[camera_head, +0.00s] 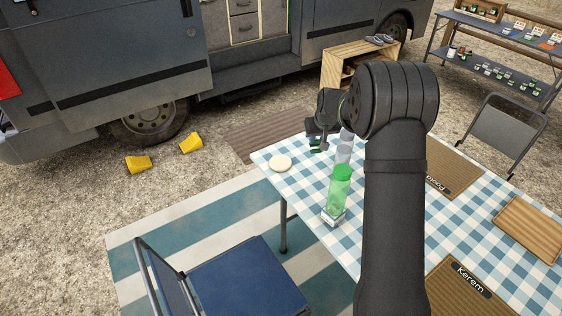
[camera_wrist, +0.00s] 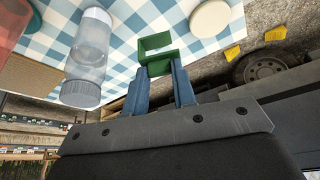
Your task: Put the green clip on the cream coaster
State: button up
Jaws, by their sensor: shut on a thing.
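The green clip (camera_wrist: 168,60), an open-sided block shape, sits between my gripper's fingertips (camera_wrist: 163,68) in the wrist view. My gripper (camera_head: 317,139) is shut on it. In the head view the clip is small and partly hidden by the gripper, near the table's far edge. I cannot tell whether it touches the cloth. The cream coaster (camera_head: 280,162) is a pale round disc on the table's left corner, bare, to the left of the gripper. It also shows in the wrist view (camera_wrist: 211,18), to the right of the clip and apart from it.
A clear bottle (camera_wrist: 88,58) stands close to the gripper. A green bottle (camera_head: 339,188) stands nearer on the checked table (camera_head: 320,178). Woven placemats (camera_head: 455,172) and a wooden tray (camera_head: 528,230) lie to the right. The cloth around the coaster is clear.

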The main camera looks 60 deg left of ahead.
jog(key=shift+s+a+f, duration=1.1)
jog(key=shift+a+f, duration=0.45)
jog(key=shift+f, duration=0.3)
jog(key=shift+s+a+f, duration=1.1)
jog(key=shift+a+f, duration=0.45)
jog(key=shift+f, duration=0.25)
jog(key=shift+s+a+f, duration=1.1)
jog(key=shift+a+f, duration=0.45)
jog(key=shift+f, duration=0.3)
jog(key=shift+f, duration=0.15)
jog(key=o, duration=1)
jog(key=shift+c, duration=0.2)
jog(key=v, duration=1.2)
jog(key=shift+r, duration=0.2)
